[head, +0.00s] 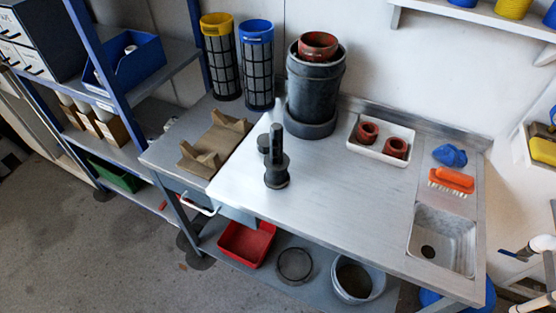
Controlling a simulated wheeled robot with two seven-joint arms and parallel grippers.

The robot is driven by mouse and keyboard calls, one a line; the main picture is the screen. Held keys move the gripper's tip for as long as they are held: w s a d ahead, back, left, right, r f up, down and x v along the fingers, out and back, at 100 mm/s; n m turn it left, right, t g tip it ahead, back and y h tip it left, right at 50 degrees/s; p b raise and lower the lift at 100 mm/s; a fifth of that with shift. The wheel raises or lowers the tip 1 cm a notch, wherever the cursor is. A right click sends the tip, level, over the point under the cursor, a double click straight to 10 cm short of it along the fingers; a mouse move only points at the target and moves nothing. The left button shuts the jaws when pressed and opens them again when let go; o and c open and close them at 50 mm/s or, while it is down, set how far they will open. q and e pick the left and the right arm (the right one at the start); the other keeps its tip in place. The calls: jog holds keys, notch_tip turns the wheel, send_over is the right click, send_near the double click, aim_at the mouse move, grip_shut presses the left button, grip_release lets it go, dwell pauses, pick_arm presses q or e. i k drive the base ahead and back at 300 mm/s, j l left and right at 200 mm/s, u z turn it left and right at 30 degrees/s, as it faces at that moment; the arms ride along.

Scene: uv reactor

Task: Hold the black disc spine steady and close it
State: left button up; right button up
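A black disc spine (276,162) stands upright on the steel bench (340,215), left of its middle. It has a thick post with wider round discs low down. A smaller grey round piece (264,143) is just behind it to the left; I cannot tell whether they touch. Whether the spine is open or closed is too small to tell. Neither of my grippers shows in the head view.
A dark cylinder (313,95) with a red ring stands behind the spine. Yellow-topped (220,60) and blue-topped (257,65) mesh cartridges, a brown cradle (214,142), a white tray (381,141), an orange brush (451,180) and a sink (442,240) surround it. The bench's front middle is clear.

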aim_at(276, 176)
jog(key=i+j+z, duration=0.1)
jog(key=j+z, duration=0.35)
jog(key=j, duration=0.15)
jog(key=j+z, duration=0.5)
jog(key=k+j+z, duration=0.1)
jog(key=j+z, duration=0.35)
jog(key=j, duration=0.3)
